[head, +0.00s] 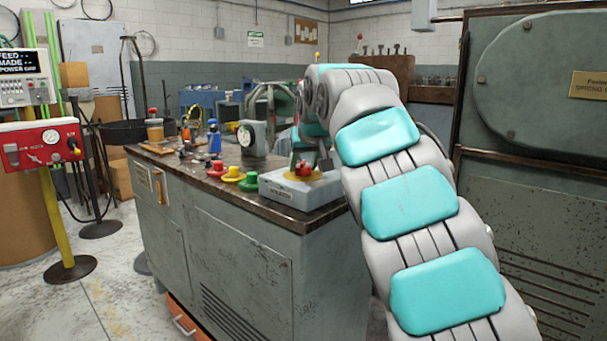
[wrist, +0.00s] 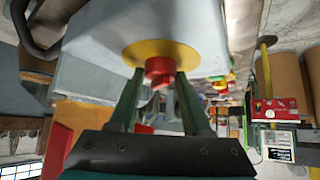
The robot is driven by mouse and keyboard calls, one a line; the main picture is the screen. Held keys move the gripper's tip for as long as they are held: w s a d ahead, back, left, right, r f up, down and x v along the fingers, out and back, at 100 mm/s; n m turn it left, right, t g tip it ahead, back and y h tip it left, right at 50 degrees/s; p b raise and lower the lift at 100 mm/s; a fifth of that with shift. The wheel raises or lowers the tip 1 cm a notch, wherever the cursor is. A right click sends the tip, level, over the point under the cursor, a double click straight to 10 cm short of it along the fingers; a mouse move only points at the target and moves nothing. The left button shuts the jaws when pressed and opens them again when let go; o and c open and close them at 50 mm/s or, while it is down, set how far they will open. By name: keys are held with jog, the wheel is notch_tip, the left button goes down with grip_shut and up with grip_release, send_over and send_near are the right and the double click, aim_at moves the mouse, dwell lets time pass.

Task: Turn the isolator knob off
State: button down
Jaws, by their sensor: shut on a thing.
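The isolator knob (head: 303,169) is red and sits on a yellow disc on top of a pale grey box (head: 290,192) at the near right end of the bench. In the wrist view, which looks tilted over, the red knob (wrist: 159,70) stands out from its yellow disc (wrist: 160,52). My gripper (wrist: 160,82) has its two green fingers at either side of the knob, shut on it. The knob's pointer direction cannot be read.
Red, yellow and green buttons (head: 232,174) stand on the bench (head: 225,187) left of the box. A dial gauge (head: 252,138) and a blue bottle (head: 214,138) stand behind them. A large grey machine (head: 530,120) is at right. Floor at left front is clear.

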jog(key=shift+d+n+g+y+b, duration=0.1)
jog(key=shift+n+g+y+b, duration=0.3)
jog(key=shift+n+y+b, duration=0.75)
jog(key=shift+n, duration=0.25)
jog(key=shift+c, duration=1.8)
grip_release()
jog(key=shift+h, duration=0.25)
jog(key=p+v, duration=0.1)
jog(key=v, duration=0.6)
jog(key=shift+s+d+r, duration=0.2)
jog(key=shift+r, duration=0.05)
